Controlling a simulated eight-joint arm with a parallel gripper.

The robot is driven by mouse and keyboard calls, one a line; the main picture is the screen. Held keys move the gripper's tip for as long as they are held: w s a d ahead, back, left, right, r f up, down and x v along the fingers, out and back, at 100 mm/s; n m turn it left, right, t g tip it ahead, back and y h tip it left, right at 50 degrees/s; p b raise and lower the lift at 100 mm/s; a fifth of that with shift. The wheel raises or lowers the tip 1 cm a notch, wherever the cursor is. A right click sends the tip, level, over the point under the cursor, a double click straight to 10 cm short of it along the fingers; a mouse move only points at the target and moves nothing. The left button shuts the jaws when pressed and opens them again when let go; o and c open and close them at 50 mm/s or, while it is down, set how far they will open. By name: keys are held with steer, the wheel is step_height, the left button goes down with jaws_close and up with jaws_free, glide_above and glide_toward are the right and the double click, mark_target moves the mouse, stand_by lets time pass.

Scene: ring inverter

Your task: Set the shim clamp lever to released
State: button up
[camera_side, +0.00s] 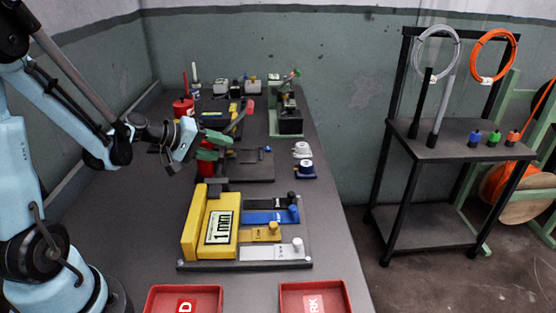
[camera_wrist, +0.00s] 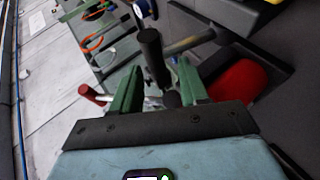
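My gripper (camera_side: 209,148) has green fingers and hangs over the middle of the bench, above a dark plate fixture (camera_side: 250,165). In the wrist view the fingers of my gripper (camera_wrist: 160,75) stand apart. A black cylindrical handle (camera_wrist: 152,52) shows in line with the gap between them; I cannot tell whether it touches either finger. A lever with a red tip (camera_side: 250,108) rises just right of the gripper in the side view. Nothing marks which handle is the shim clamp lever, and its position cannot be told.
A yellow gauge block reading 1 mm (camera_side: 219,227) sits nearer the camera beside black, blue, yellow and white shims. Red trays (camera_side: 315,297) lie at the front edge. A green-and-black fixture (camera_side: 289,118) stands farther back. A shelf cart (camera_side: 450,140) stands right of the bench.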

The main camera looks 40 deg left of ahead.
steer(key=shift+r, duration=0.1)
steer(key=v, duration=1.2)
steer(key=shift+d, duration=0.1)
steer(key=d+m+g, duration=0.1)
steer(key=d, duration=0.1)
steer(key=d+f+m+g, duration=0.1)
steer(key=d, duration=0.2)
steer(key=d+f+m+g, duration=0.1)
steer(key=d, duration=0.1)
steer(key=shift+w+d+f+m+y, duration=0.25)
steer(key=shift+w+d+m+y, duration=0.05)
steer(key=shift+d, duration=0.1)
steer(key=s+d+m+g+y, duration=0.1)
steer(key=d+m+y, duration=0.2)
steer(key=d+m, duration=0.4)
steer(key=shift+s+d+r+m, duration=0.25)
steer(key=shift+s+d+m, duration=0.15)
steer(key=shift+d, duration=0.15)
